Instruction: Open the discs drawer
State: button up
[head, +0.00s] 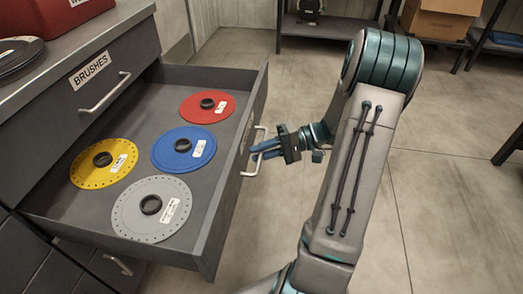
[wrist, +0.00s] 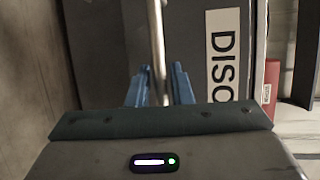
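The discs drawer (head: 228,180) is pulled well out of the dark cabinet in the head view. Red (head: 208,107), blue (head: 184,149), yellow (head: 104,163) and grey (head: 151,208) discs lie flat in it. Its front carries a pale bar handle (head: 254,152). My gripper (head: 266,150) is at this handle. In the wrist view the bar (wrist: 158,50) runs between my two blue fingers (wrist: 160,84), with a gap beside it, so the fingers look open around it. The drawer's label (wrist: 222,55) reads "DISC", its end cut off.
The shut brushes drawer (head: 100,85) is above the open one. A red box (head: 38,15) and dark plates (head: 16,55) are on the cabinet top. Another handle (head: 118,265) shows below. A cardboard box (head: 440,20) stands on a rear shelf. The floor (head: 450,200) at right is clear.

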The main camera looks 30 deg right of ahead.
jog(key=shift+d, duration=0.15)
jog(key=p+v, duration=0.3)
jog(key=v, duration=1)
jog(key=shift+s+d+p, duration=0.15)
jog(key=shift+d+p, duration=0.15)
jog(key=s+a+r+n+g+h+p, duration=0.1)
jog(key=s+a+r+g+h+p, duration=0.2)
jog(key=a+r+p, duration=0.5)
jog(key=a+r+g+h+p, duration=0.2)
jog(key=a+r+h+p, duration=0.4)
jog(key=r, duration=0.4)
jog(key=s+a+r+n+t+h+p, duration=0.1)
jog(key=s+a+r+t+h+p, duration=0.1)
jog(key=r+p, duration=0.5)
jog(key=s+a+r+n+t+h+p, duration=0.1)
jog(key=s+a+r+h+p, duration=0.3)
jog(key=r, duration=0.8)
jog(key=s+a+t+p, duration=0.1)
jog(key=s+a+p, duration=0.1)
jog(key=p, duration=0.1)
jog(key=shift+a+t, duration=0.3)
jog(key=shift+a, duration=0.1)
